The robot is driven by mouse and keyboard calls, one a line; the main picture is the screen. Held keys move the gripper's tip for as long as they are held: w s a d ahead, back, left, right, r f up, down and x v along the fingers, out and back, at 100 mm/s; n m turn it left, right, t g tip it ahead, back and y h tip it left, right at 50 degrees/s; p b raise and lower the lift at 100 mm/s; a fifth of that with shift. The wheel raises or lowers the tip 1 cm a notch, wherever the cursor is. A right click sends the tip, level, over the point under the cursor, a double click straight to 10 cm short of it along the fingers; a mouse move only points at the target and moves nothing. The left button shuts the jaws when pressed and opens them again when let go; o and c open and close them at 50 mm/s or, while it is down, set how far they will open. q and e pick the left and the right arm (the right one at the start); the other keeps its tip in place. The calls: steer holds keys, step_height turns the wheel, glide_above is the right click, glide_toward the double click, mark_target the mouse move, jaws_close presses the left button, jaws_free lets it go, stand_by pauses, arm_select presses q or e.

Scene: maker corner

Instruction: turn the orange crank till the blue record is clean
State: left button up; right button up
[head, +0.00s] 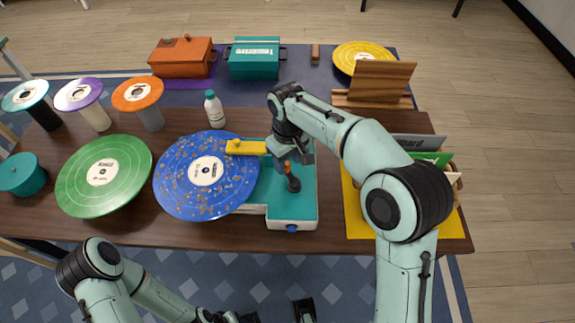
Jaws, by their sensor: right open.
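The blue record (190,190) has a white label and many brown specks over its face. It lies flat at the left side of a teal and white machine (295,208), under a yellow arm (245,147). A small orange part of the crank (287,167) shows on the machine's top, with a dark knob by it. My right gripper (290,162) is open and points down right over the crank, hiding much of it. I cannot tell if its fingers touch it. My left gripper (275,314) is low at the bottom edge, partly cut off, away from the table.
A green record (85,180) lies left of the blue one. A white bottle (214,112) stands behind it. Several small records on stands and a teal pot (22,175) are at the left. A wooden rack (380,82) and a yellow mat (360,220) with sleeves are at the right.

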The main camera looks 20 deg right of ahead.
steer(key=shift+f, duration=1.05)
jaws_close()
